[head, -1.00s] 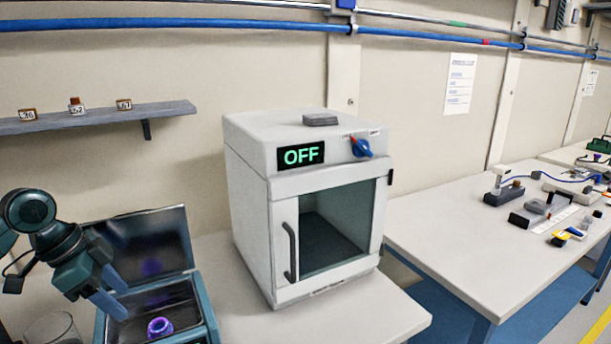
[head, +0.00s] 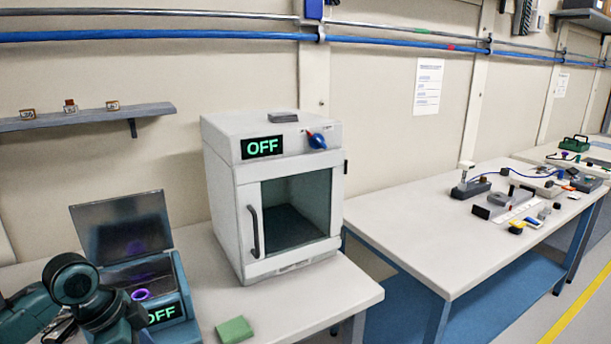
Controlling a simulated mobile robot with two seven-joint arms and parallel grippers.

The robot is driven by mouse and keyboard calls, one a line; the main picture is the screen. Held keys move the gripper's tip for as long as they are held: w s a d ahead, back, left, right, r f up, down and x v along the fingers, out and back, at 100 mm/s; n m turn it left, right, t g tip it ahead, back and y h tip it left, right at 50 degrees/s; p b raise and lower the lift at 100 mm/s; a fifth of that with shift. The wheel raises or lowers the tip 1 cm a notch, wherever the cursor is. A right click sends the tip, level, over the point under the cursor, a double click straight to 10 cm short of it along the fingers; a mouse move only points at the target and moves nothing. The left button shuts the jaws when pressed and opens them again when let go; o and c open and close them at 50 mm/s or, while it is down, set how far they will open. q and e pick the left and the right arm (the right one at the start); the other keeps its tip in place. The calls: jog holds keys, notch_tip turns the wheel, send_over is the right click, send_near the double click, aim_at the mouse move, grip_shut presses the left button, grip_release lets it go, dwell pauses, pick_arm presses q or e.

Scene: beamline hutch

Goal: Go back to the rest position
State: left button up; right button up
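My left arm comes in at the lower left of the head view, in front of the small open-lidded box (head: 180,297). Its round wrist joint and the link beyond it show, but the fingers are out of sight past the bottom edge. I cannot see whether they hold anything. My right gripper is not in view.
A white oven (head: 222,190) with its door shut and display reading OFF stands on the near bench. A green pad (head: 234,330) lies in front of it. The right-hand table (head: 400,218) carries several tools.

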pick_arm(q)
jog(key=s+d+f+n, duration=0.2)
jog(key=s+d+f, duration=0.7)
jog(key=d+f, duration=0.1)
jog(key=s+a+f+n+t+y, duration=0.1)
jog(key=s+n, duration=0.3)
jog(key=s, duration=0.2)
jog(key=s+a+f+n+t+y, duration=0.1)
jog(key=s+n+y, duration=0.1)
jog(key=s+n, duration=0.3)
jog(key=w+d+f+m+t+h+p, duration=0.1)
jog(key=w+d+f+m+t+h, duration=0.1)
jog(key=d+t, duration=0.4)
jog(key=shift+w+d+f+t+h, duration=0.35)
jog(key=shift+w+f+h, duration=0.25)
jog(key=shift+w+f, duration=0.8)
jog(key=shift+c, duration=0.2)
